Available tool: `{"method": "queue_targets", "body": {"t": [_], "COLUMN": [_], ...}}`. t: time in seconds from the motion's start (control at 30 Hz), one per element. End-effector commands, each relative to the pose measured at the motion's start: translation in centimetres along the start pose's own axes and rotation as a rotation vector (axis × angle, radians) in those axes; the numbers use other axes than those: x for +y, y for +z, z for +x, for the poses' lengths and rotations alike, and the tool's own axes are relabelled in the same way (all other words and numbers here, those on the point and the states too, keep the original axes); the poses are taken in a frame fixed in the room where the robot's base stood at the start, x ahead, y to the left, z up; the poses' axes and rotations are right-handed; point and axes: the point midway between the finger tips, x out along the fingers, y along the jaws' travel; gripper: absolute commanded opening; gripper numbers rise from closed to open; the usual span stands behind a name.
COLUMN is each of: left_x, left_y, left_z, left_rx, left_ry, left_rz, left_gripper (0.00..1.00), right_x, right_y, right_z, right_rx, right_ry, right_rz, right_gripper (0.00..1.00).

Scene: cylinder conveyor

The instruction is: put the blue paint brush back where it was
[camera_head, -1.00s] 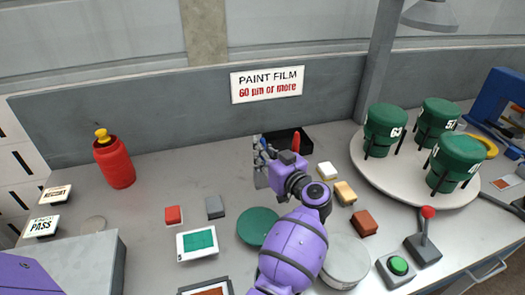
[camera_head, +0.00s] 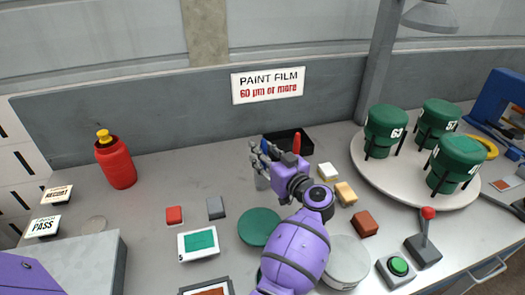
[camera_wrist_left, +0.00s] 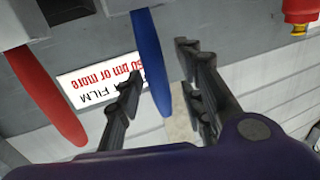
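The blue paint brush (camera_wrist_left: 150,58) shows its handle in the left wrist view, which looks upside down. Its base meets a pale grey block-shaped holder (camera_wrist_left: 117,7) at the top edge. My left gripper (camera_head: 262,156) is open, and in the wrist view its fingers (camera_wrist_left: 166,75) stand on either side of the blue handle, with a visible gap. My right gripper is out of view.
A black tray (camera_head: 306,145) lies behind the gripper. Small blocks, including a brown one (camera_head: 364,223), and a green disc (camera_head: 259,227) lie around my arm. A red bottle (camera_head: 117,163) stands left. A round turntable (camera_head: 371,176) holds green pots.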

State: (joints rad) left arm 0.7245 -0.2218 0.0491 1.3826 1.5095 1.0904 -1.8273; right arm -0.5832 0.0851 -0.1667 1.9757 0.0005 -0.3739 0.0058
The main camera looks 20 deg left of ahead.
Motion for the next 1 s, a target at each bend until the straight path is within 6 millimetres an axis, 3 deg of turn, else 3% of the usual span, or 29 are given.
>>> {"method": "queue_targets", "body": {"t": [0.2,0.5,0.7,1.0], "left_x": [0.1,0.1,0.1,0.0], "left_y": [-0.9,-0.6,-0.4,-0.2], "left_z": [-4.5,-10.0,-11.3,-11.4], "left_rx": [0.0,0.002,0.002,0.0], "left_ry": [0.003,0.002,0.001,0.001], "left_rz": [-0.009,-0.005,-0.004,-0.002], "left_gripper": [0.35,0.35,0.35,0.35], "right_x": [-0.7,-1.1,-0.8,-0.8], "right_y": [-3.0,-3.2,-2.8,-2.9], "right_z": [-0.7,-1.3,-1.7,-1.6], "right_rx": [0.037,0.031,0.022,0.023], "right_ry": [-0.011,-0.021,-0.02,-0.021], "right_rz": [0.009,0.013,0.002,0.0], "right_gripper": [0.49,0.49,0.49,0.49]}}
